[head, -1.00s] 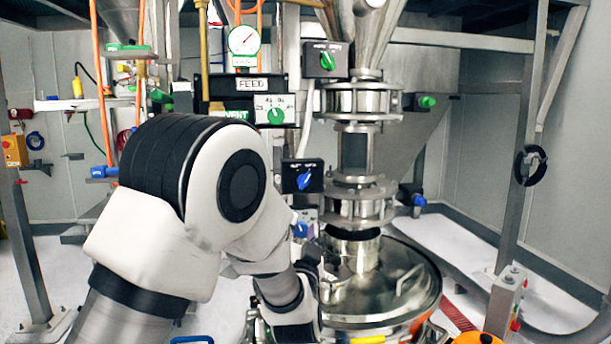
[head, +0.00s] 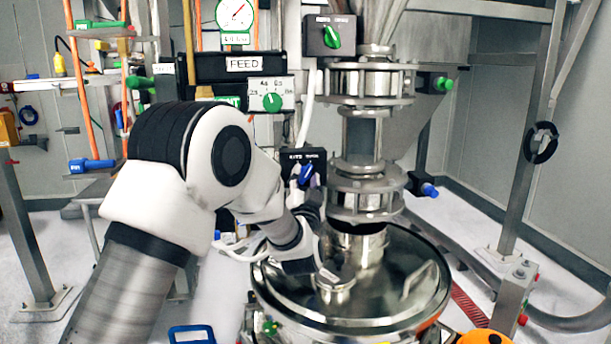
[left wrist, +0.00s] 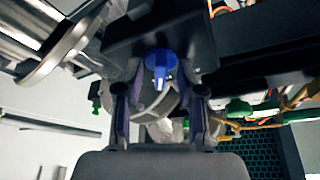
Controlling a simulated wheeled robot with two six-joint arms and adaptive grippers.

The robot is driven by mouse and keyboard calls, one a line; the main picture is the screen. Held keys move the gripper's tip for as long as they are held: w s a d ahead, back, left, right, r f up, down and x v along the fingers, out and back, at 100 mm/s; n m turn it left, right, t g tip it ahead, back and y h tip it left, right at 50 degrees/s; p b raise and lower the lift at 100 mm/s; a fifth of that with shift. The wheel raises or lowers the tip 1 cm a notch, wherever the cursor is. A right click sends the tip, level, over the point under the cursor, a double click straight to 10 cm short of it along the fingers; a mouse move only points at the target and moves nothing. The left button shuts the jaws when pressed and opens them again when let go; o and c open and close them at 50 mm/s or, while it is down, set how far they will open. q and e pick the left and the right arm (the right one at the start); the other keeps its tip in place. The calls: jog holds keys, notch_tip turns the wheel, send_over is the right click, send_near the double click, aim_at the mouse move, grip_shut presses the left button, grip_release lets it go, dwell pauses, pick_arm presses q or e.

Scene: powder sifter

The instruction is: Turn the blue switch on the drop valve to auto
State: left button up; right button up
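The blue switch (head: 306,175) is a small knob on a black box (head: 291,158) left of the metal valve pipe, leaning a little to the upper right in the head view. The box's small lettering is not clearly readable. The switch (left wrist: 160,66) also shows in the left wrist view, hanging from the dark box ahead. My left gripper (left wrist: 159,100) is open, with one finger on each side of and a little short of the switch; no contact is visible. In the head view my left gripper (head: 310,200) is partly hidden just below the switch. My right gripper is out of view.
A similar black box with a green switch (head: 332,37) is above. A FEED panel with a green dial (head: 272,102) is to the upper left. Metal valve flanges (head: 362,200) stand close on the right, above a round steel vessel lid (head: 385,275).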

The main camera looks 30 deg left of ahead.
pick_arm(q)
jog(key=shift+s+d+r, duration=0.15)
jog(key=shift+s+d, duration=0.05)
jog(key=shift+c, duration=0.3)
grip_shut()
jog(key=shift+n+b, duration=0.4)
jog(key=shift+b, duration=0.15)
jog(key=n+y+b, duration=0.1)
jog(key=n+b, duration=0.2)
jog(key=n+g+y+b, duration=0.1)
jog(key=n+y+b, duration=0.1)
jog(key=n+b, duration=0.1)
jog(key=n+g+y+b, duration=0.1)
jog(key=n+y+b, duration=0.1)
jog(key=n+b, duration=0.1)
jog(key=shift+d+f+n, duration=0.1)
jog(key=shift+f+n, duration=0.15)
jog(key=shift+n, duration=0.25)
jog(key=n+g+y+b, duration=0.1)
jog(key=n+g+b, duration=0.1)
jog(key=n, duration=0.1)
jog(key=shift+r+n, duration=0.1)
jog(key=shift+n, duration=0.2)
jog(key=shift+r+n+g+y+b, duration=0.15)
jog(key=shift+n+g+y+b, duration=0.55)
jog(key=shift+n, duration=0.8)
